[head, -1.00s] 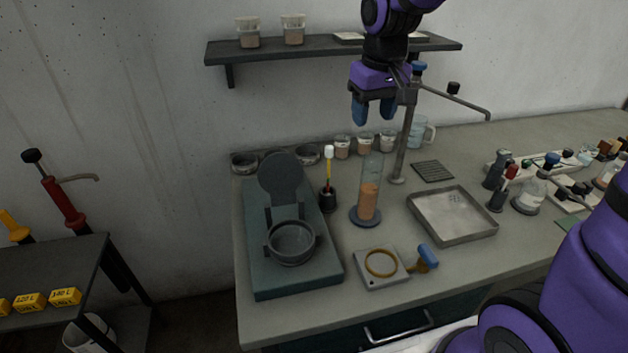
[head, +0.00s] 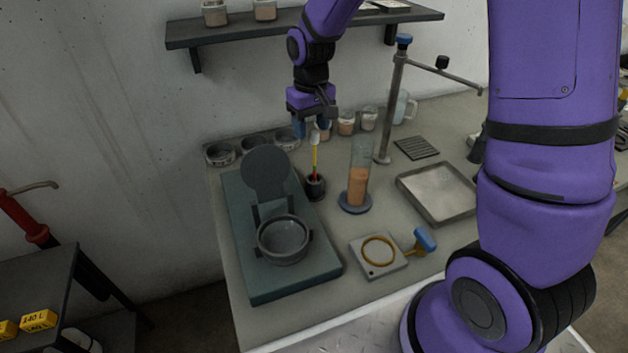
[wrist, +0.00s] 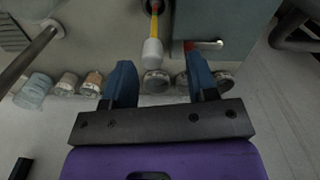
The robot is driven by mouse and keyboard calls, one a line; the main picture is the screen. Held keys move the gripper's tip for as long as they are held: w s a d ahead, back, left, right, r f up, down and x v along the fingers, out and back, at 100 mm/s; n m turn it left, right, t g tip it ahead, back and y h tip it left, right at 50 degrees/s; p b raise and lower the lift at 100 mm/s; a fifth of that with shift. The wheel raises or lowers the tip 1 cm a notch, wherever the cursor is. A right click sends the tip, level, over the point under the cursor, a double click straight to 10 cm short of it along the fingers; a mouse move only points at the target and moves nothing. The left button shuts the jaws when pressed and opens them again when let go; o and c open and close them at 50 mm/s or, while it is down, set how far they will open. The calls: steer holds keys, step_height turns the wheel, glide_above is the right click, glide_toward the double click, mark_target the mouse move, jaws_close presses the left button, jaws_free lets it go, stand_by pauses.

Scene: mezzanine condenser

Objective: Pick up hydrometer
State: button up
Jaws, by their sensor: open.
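The hydrometer, a thin yellow stem (head: 314,160) with a white top and some red near its base, stands upright in a small black holder (head: 315,188) on the bench. My gripper (head: 312,130) is open, with its blue fingers pointing down around the height of the white top. In the wrist view, the hydrometer's white top (wrist: 152,53) shows between the two blue fingertips (wrist: 160,66), nearer the left one. I cannot tell whether the top is actually within the jaws. Nothing is held.
A glass cylinder with orange liquid (head: 358,185) stands just right of the holder. A teal base with a round lidded pot (head: 283,240) is at left. A shelf (head: 190,37), small jars (head: 346,124) and a metal stand (head: 389,110) are close by.

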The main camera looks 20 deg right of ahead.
glide_above(315, 165)
steer(key=shift+w+f, duration=0.2)
steer(key=shift+f, duration=2.45)
jaws_close()
